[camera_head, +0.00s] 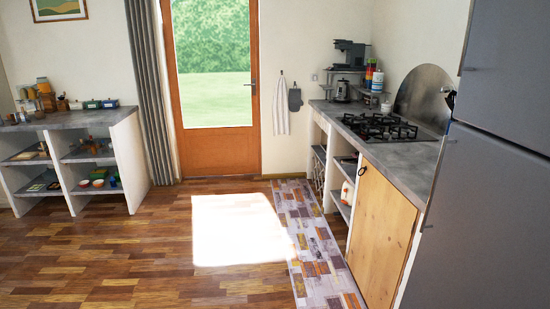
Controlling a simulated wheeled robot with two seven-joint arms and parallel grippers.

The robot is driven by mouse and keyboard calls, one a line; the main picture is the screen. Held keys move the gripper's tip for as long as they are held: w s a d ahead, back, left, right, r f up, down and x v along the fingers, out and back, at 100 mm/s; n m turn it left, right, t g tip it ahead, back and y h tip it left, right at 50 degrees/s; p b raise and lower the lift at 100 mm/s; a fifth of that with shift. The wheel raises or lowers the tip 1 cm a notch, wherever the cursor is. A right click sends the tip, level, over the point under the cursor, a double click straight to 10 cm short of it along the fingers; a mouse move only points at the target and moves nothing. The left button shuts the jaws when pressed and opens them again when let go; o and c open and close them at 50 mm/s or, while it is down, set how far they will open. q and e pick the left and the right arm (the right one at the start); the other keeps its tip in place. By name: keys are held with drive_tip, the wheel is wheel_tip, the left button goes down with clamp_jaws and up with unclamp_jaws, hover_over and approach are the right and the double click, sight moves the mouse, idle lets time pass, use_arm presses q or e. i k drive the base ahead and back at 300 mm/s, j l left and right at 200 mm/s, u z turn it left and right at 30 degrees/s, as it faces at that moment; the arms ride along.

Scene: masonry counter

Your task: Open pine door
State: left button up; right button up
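The pine door (380,239) is a light wooden cabinet front with a knot pattern, set in the white masonry counter at the right. It looks shut, flush in its opening below the grey countertop (403,163). A small dark knob or hole (362,171) shows near its upper left corner. The far right part of the counter is hidden by the grey fridge. Neither of my grippers shows in the view.
The grey fridge (495,190) stands close at the right. A patterned runner rug (312,240) lies along the counter. The wooden floor (130,255) is clear. A glazed orange-brown door (218,150) and a shelf unit (125,150) stand further back.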

sight(384, 222)
drive_tip(key=i+z, duration=0.1)
drive_tip(key=i, duration=0.95)
drive_tip(key=i+j+z, duration=0.15)
drive_tip(key=i, duration=0.95)
